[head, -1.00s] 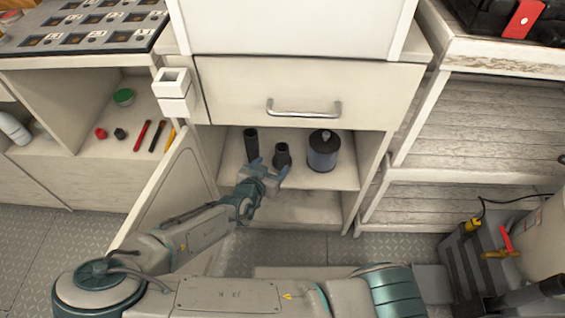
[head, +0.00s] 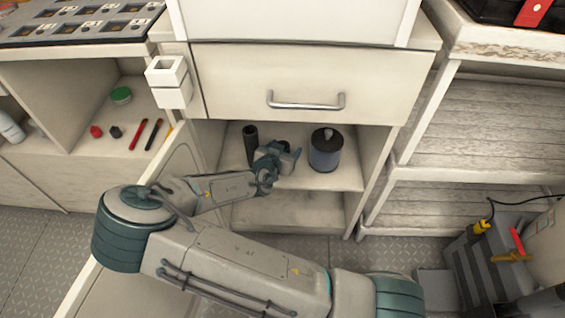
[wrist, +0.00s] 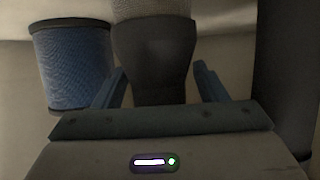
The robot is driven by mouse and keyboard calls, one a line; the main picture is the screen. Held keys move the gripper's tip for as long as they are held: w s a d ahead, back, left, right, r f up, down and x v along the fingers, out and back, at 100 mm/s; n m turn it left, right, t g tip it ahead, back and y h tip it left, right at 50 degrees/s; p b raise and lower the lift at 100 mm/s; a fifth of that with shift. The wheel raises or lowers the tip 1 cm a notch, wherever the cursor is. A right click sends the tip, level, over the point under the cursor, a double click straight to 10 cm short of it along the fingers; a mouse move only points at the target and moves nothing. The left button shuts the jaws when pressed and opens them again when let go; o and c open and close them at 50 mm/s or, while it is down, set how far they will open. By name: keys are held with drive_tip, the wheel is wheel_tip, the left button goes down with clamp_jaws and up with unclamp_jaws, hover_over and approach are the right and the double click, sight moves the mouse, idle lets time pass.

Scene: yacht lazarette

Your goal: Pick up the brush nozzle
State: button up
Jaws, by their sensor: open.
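The brush nozzle (wrist: 155,55) stands on the cabinet shelf (head: 234,155), dark and flared, with a paler textured band at the top of the wrist view. In the head view it is mostly hidden behind my gripper (head: 280,155). My gripper is open; in the wrist view its blue fingers (wrist: 158,80) lie on either side of the nozzle's dark body, with visible gaps. I cannot tell how deep the nozzle sits between them.
A blue filter canister (head: 326,154) stands close on one side of the nozzle, and a dark tube (head: 250,147) on the other. A drawer (head: 305,80) overhangs the shelf opening. The open cabinet door (head: 165,175) is at the left.

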drive_tip(key=c, duration=1.1)
